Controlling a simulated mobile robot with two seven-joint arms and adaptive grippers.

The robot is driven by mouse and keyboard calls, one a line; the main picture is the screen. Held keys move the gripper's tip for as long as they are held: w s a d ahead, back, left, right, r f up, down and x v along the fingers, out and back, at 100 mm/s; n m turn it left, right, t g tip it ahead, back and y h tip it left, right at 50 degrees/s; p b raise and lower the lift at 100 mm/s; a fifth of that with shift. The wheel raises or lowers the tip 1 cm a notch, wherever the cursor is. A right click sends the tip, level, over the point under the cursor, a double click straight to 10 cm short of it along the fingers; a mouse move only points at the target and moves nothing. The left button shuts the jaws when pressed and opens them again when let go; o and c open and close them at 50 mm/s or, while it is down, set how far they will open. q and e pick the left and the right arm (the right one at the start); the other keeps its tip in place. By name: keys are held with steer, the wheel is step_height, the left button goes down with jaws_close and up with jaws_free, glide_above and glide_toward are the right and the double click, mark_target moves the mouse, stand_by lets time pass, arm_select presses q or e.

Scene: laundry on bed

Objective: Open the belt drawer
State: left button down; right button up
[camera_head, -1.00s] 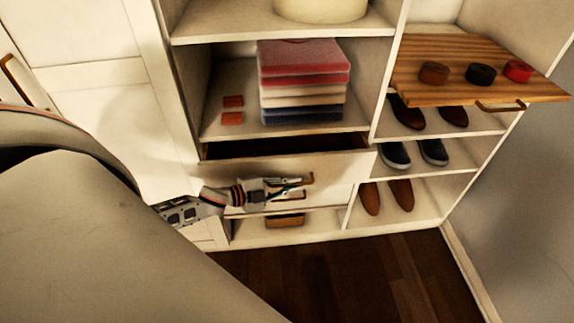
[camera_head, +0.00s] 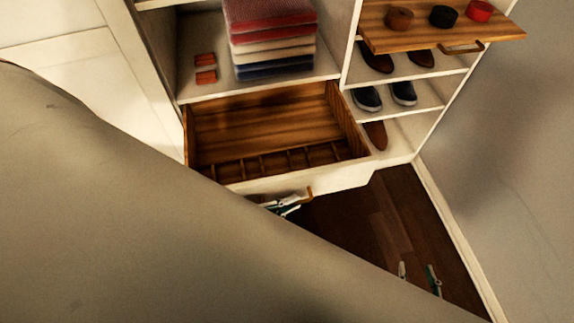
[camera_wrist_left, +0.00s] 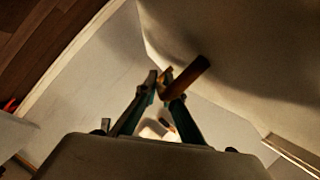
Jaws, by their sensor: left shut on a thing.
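A white-fronted drawer (camera_head: 262,184) with a wooden inside is pulled well out of the wardrobe in the head view. It has a row of small divided compartments along its front and looks empty. My left gripper (camera_head: 287,203) is at its front, shut on the brass-coloured handle (camera_head: 309,192). In the left wrist view the fingers (camera_wrist_left: 166,90) close around the handle (camera_wrist_left: 187,76). My right gripper (camera_head: 418,275) shows only its fingertips, apart and empty, above the floor at lower right. My own body hides much of the lower left.
A wooden board (camera_head: 392,41) with rolled brown, black and red items sticks out at upper right. Shoes (camera_head: 367,98) stand on the right shelves. Dark floor (camera_head: 380,225) is clear.

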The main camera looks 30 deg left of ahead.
arm_select(q)
steer(key=shift+s+d, duration=0.1)
stand_by(0.3)
steer(key=c, duration=2.2)
jaws_free()
steer(key=shift+o, duration=0.2)
steer(key=v, duration=1.2)
